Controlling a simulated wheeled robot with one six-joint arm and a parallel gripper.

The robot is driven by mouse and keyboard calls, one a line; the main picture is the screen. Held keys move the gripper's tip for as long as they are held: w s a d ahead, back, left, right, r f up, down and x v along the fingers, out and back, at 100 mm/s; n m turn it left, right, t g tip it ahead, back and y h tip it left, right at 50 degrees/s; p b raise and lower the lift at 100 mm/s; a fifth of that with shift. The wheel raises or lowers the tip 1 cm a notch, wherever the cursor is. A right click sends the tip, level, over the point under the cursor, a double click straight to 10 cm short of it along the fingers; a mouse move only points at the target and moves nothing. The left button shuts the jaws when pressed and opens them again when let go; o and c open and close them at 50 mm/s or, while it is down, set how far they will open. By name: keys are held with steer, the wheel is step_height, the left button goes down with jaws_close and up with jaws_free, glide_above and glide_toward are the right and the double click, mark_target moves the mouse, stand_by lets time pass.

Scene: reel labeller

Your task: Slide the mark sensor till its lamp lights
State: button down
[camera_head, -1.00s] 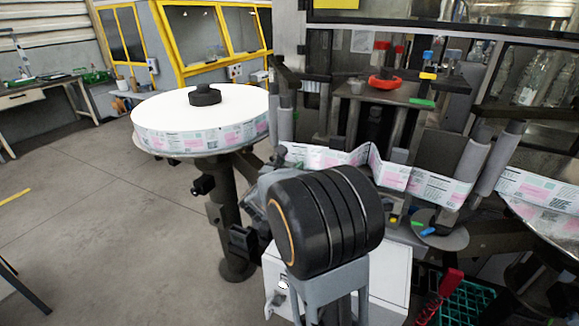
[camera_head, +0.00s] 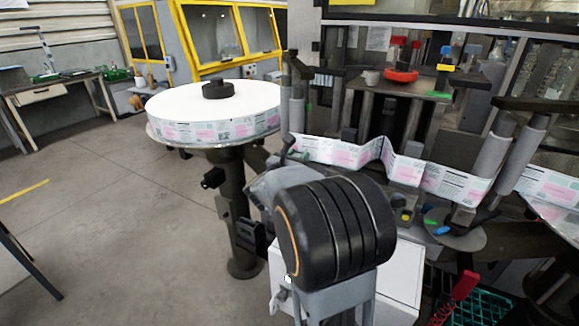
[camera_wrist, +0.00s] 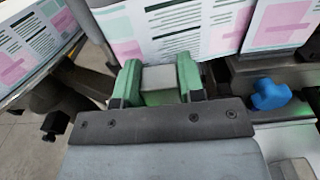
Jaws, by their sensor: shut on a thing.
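In the wrist view my gripper (camera_wrist: 160,70) has two green fingers shut on a small grey block (camera_wrist: 159,79), which appears to be the mark sensor. The block sits just in front of the printed label web (camera_wrist: 185,30). I see no lit lamp on its visible face; its other sides are hidden. The label web (camera_head: 405,170) runs across the machine behind my arm.
A blue knob (camera_wrist: 270,94) is right of my gripper, close to the rail. A large label reel (camera_head: 213,120) stands on the left. A red-handled tool (camera_head: 463,286) and a green crate (camera_head: 485,306) are at the lower right. Floor on the left is open.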

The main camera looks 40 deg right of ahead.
stand_by(0.3)
steer(key=c, duration=0.7)
jaws_free()
steer(key=b+v, duration=0.3)
steer(key=v, duration=1.1)
steer(key=shift+d, duration=0.1)
